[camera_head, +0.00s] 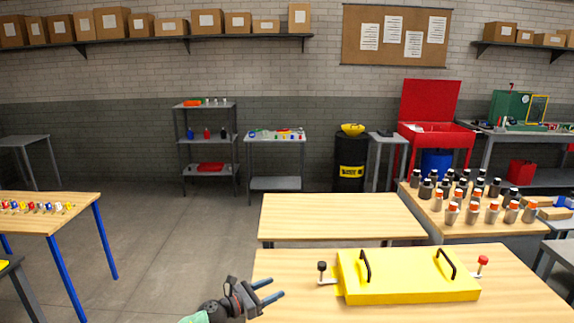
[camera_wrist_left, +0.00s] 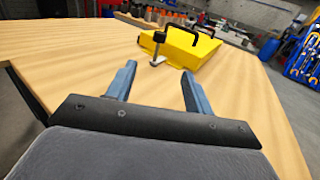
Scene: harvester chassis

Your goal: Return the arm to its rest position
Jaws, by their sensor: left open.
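My left gripper (camera_head: 272,290) is at the bottom of the head view, beside the left edge of the near wooden table (camera_head: 310,312). Its two blue fingers are apart with nothing between them. It also shows in the left wrist view (camera_wrist_left: 158,88), with the table top beyond the fingertips. A yellow cover (camera_head: 405,280) with two black handles lies on the table to the right of the gripper, apart from it. A clamp with a black knob (camera_head: 322,267) stands at its left side and one with a red knob (camera_head: 482,260) at its right. My right gripper is not in view.
A second wooden table (camera_head: 340,215) stands behind the near one. Several grey bottles (camera_head: 475,200) stand on a table at the right. A blue-legged table (camera_head: 50,210) with small coloured parts is at the left. Open floor (camera_head: 180,235) lies between.

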